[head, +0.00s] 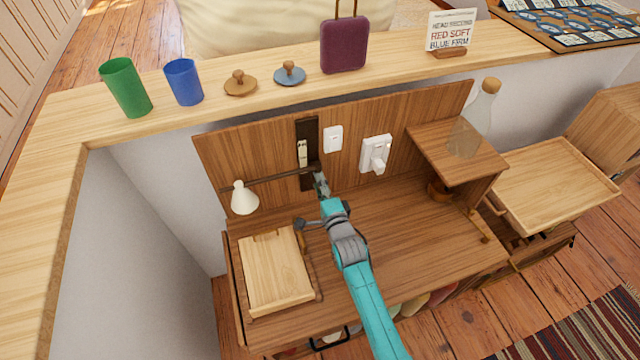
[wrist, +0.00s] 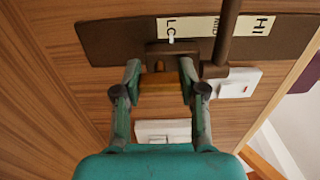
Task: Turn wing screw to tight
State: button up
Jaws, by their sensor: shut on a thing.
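A dark upright plate (head: 308,130) with a pale LO, MID, HI scale strip is fixed to the wooden back panel. The wrist view shows the plate (wrist: 110,42) and its strip (wrist: 192,27) close up. A dark slider block (wrist: 158,54) with a white pointer sits near the LO end. Below it, a brass-coloured piece, which looks like the wing screw (wrist: 165,88), lies between my fingers. My gripper (wrist: 160,74) is shut on it; in the head view my gripper (head: 321,184) hides it. The screw's tightness cannot be told.
A dark rod (head: 265,180) carries a white lamp shade (head: 243,198) left of my gripper. A switch (head: 333,139) and a socket with a plug (head: 376,156) are to the right. A wooden tray (head: 275,270) lies on the desk; a bottle (head: 472,125) stands on the raised shelf.

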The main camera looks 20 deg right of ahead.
jog(key=o, duration=1.2)
jog(key=shift+c, duration=0.2)
jog(key=s, duration=0.8)
jog(key=shift+s+f, duration=0.1)
jog(key=s+f+n+g, duration=0.2)
jog(key=s+n, duration=0.7)
jog(key=s, duration=1.7)
jog(key=s+r+n, duration=0.4)
jog(key=s+r, duration=0.1)
jog(key=s, duration=0.4)
jog(key=s+r+n+g, duration=0.1)
jog(key=s+r+n, duration=0.4)
jog(key=s, duration=0.3)
jog(key=shift+s+r, duration=0.35)
jog(key=shift+r, duration=0.25)
